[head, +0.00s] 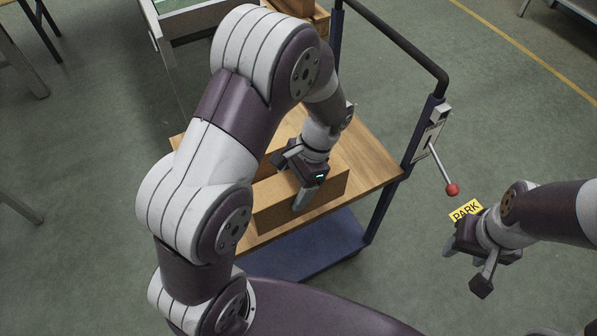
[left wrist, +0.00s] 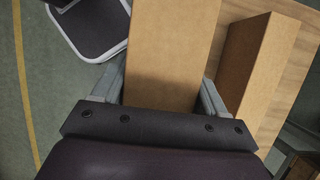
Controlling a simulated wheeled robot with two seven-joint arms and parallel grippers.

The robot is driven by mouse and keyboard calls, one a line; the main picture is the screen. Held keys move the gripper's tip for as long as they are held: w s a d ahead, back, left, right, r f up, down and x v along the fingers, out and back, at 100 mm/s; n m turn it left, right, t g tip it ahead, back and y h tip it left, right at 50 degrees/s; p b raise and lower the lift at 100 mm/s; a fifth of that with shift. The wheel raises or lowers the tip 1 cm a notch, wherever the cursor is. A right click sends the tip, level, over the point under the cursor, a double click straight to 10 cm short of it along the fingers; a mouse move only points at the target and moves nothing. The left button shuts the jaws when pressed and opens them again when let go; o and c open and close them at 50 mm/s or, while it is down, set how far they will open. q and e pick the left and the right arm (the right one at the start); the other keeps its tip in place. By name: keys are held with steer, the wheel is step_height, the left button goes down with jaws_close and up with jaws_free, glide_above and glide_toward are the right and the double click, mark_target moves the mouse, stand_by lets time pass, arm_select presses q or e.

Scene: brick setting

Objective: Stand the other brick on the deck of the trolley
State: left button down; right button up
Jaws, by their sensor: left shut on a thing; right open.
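The trolley has a light wooden deck (head: 375,170) and a blue lower shelf (head: 310,247). My left gripper (head: 304,190) is over the deck and shut on a tan brick (head: 325,198), with one finger down its near side. In the left wrist view the held brick (left wrist: 172,50) lies between both fingers. A second tan brick (left wrist: 258,65) stands on the deck beside it, apart by a narrow gap; in the head view my arm hides most of it. I cannot tell if the held brick touches the deck. My right gripper (head: 463,266) is open and empty, right of the trolley.
The trolley has a dark push handle (head: 400,40) and a lever with a red knob (head: 452,189) at its right end. A yellow PARK sign (head: 465,210) lies near my right gripper. A bench with a wooden box (head: 296,8) stands behind. The deck's right part is clear.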

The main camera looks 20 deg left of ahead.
arm_select(q)
steer(key=shift+w+a+f, duration=0.8)
steer(key=shift+a+f, duration=0.45)
steer(key=shift+f, duration=0.25)
steer(key=shift+w+a+f, duration=0.75)
steer(key=shift+a+f, duration=0.5)
steer(key=shift+f, duration=0.3)
steer(key=shift+w+a+f, duration=0.8)
steer(key=shift+a+f, duration=0.45)
steer(key=shift+f, duration=0.25)
steer(key=shift+d+f, duration=0.1)
steer(key=shift+f, duration=0.05)
steer(key=shift+c, duration=0.2)
jaws_free()
steer(key=shift+s, duration=0.1)
